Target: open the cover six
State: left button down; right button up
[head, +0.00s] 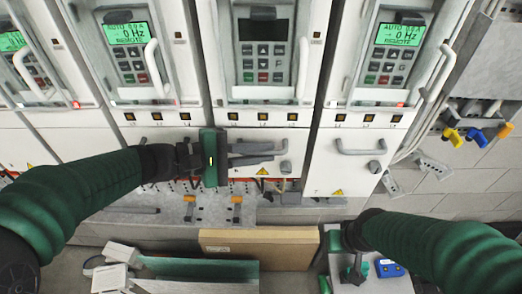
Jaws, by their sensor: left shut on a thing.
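The middle drive's lower white cover (298,143) is in the head view, below a dark screen and keypad. It has a grey bar handle, a round knob (286,167) and a yellow warning triangle. I see no number on it, so I cannot tell from the picture if it is six. My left gripper (256,154) reaches in from the left, its fingers shut on the cover's handle (282,148); its green body hides the cover's left part. My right gripper (342,240) is low on the right, away from the covers; its fingers are unclear.
Drives with lit green screens stand left (127,33) and right (401,34). The right drive's lower cover (325,165) appears closed. Red wires show below the covers. A brown board (262,236) and grey equipment lie low in front.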

pick_arm(q)
notch_tip(320, 180, down, 16)
jog(key=b, duration=1.5)
jog(key=shift+r, duration=0.1)
jog(key=c, duration=1.7)
grip_release()
jog(key=shift+c, duration=0.2)
jog(key=b+v, duration=0.2)
jog(key=v, duration=1.5)
